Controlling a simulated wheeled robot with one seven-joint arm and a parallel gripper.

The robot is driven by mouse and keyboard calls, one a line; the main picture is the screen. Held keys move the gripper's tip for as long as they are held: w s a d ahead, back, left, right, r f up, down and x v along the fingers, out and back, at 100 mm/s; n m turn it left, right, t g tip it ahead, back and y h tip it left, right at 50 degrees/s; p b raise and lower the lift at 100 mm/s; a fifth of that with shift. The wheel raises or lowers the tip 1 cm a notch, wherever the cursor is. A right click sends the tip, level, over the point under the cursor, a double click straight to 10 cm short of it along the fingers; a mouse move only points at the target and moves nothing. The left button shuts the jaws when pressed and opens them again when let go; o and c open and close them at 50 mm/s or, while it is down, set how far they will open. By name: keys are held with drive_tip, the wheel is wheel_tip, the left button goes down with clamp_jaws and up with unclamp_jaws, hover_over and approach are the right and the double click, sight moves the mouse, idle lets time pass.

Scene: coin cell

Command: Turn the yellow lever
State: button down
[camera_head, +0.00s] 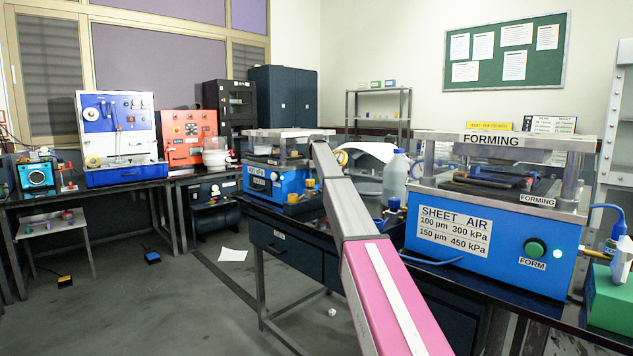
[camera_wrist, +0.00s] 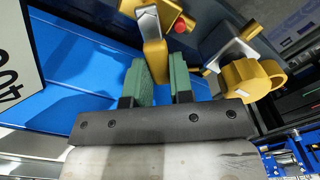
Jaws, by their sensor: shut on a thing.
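In the wrist view the yellow lever (camera_wrist: 155,62) stands between the two green fingers of my gripper (camera_wrist: 160,66), which is shut on it. The lever's upper part has a pale grey face, and its far end lies close to a dark panel. A second yellow part, a round knob (camera_wrist: 252,82), sits to the right of the fingers, apart from them. In the head view my arm reaches toward the bench with the blue machines. My gripper cannot be made out there, and I cannot tell which yellow part there is the lever.
A small red part (camera_wrist: 180,27) is close beside the lever. A blue surface (camera_wrist: 75,75) with a white label lies to the left. In the head view a blue forming machine (camera_head: 490,240) and a white bottle (camera_head: 396,180) stand right of my arm. The floor at left is mostly clear.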

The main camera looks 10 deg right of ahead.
drive_tip(key=shift+w+m, duration=0.1)
drive_tip(key=shift+m, duration=0.2)
drive_tip(key=c, duration=1)
unclamp_jaws()
drive_tip(key=shift+r, duration=0.1)
wheel_tip(320, 180, up, 11)
drive_tip(key=shift+f, duration=0.2)
